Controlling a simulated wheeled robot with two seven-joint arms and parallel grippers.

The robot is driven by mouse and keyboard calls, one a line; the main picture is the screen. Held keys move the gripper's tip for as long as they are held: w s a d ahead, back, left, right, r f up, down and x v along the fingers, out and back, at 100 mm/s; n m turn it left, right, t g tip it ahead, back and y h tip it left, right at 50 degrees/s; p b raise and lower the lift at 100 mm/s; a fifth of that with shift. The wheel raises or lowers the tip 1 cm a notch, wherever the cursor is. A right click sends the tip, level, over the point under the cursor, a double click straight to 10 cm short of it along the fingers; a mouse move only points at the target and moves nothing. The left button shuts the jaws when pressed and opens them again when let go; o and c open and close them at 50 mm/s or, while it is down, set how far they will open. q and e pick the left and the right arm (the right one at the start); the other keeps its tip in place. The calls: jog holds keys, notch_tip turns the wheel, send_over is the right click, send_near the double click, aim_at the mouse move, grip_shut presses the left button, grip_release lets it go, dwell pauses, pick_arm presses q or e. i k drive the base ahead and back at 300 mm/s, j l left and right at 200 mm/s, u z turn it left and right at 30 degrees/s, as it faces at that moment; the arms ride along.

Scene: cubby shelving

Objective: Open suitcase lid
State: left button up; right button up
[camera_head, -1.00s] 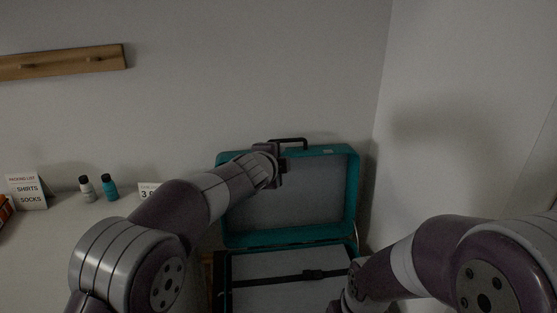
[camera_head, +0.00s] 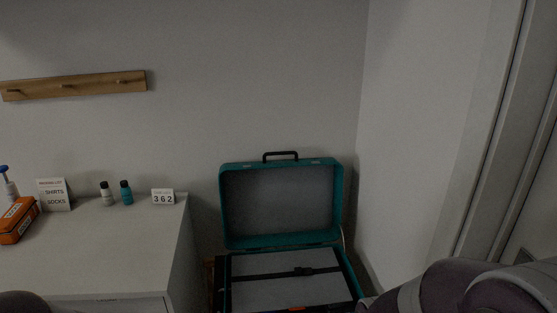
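A teal suitcase (camera_head: 341,204) stands open in the corner at the lower middle of the head view. Its lid (camera_head: 225,206) is upright near the back wall, with a grey lining and a black handle (camera_head: 280,155) on its top edge. The base shows a grey interior with a black strap (camera_head: 285,275) and buckle across it. The near part of the base is cut off by the frame. Only parts of my arms show at the lower left corner and lower right. Both grippers are out of the picture, and nothing touches the lid.
A white dresser (camera_head: 100,265) on the left bears a packing list card (camera_head: 54,194), two small bottles (camera_head: 116,193), a 362 card (camera_head: 163,197) and an orange case (camera_head: 17,220). A wooden peg rail (camera_head: 75,85) hangs above. A wall closes the right side.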

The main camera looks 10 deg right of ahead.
aim_at(265, 204)
jog(key=i+z, duration=0.1)
jog(key=z, duration=0.3)
jog(key=i+j+z, duration=0.1)
jog(key=z, duration=0.3)
jog(key=i+j+z, duration=0.1)
jog(key=z, duration=0.3)
jog(key=j+z, duration=0.25)
jog(key=z, duration=0.2)
